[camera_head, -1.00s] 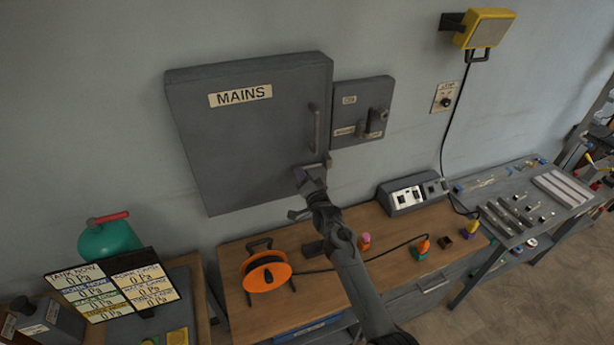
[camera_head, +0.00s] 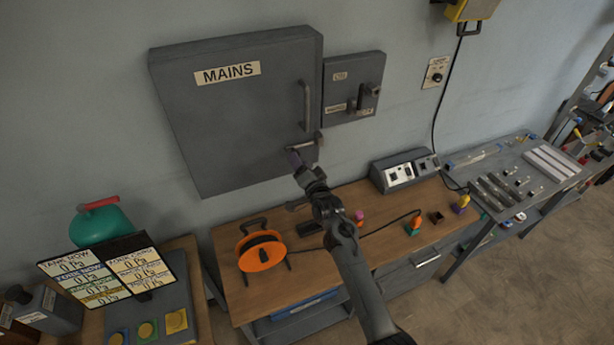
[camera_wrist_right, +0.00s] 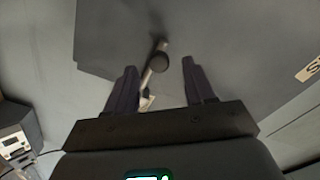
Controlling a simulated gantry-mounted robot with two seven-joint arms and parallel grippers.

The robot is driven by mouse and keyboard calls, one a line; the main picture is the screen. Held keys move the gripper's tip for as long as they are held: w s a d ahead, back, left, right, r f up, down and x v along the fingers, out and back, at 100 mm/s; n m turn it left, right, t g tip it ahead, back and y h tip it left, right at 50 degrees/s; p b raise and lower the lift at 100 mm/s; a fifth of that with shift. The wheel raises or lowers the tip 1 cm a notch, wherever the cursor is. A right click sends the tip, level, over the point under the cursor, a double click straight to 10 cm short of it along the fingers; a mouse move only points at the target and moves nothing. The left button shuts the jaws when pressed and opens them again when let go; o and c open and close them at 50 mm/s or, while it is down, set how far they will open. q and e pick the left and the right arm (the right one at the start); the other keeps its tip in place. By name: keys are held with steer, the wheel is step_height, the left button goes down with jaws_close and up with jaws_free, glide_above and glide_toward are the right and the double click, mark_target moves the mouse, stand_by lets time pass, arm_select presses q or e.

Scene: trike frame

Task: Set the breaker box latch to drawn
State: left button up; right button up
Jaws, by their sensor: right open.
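The grey breaker box (camera_head: 225,125), labelled MAINS, is on the wall with its door shut. Its small latch (camera_head: 319,137) sticks out at the lower right edge of the door. My right gripper (camera_head: 296,161) is just below and left of the latch in the head view. In the right wrist view the right gripper (camera_wrist_right: 159,66) is open, and the latch's rod and round dark knob (camera_wrist_right: 160,62) show between its two fingers, with no clear contact. My left gripper is not in view.
A smaller grey switch box (camera_head: 353,88) with a handle is to the right of the breaker box. Below stands a wooden bench (camera_head: 330,255) with an orange cable reel (camera_head: 261,254) and a grey socket unit (camera_head: 405,170). A green tank (camera_head: 101,224) is at the left.

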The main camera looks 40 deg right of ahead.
steer(key=v, duration=0.5)
steer(key=shift+s+a+b, duration=0.1)
steer(key=shift+s+b, duration=0.15)
steer(key=shift+b, duration=0.1)
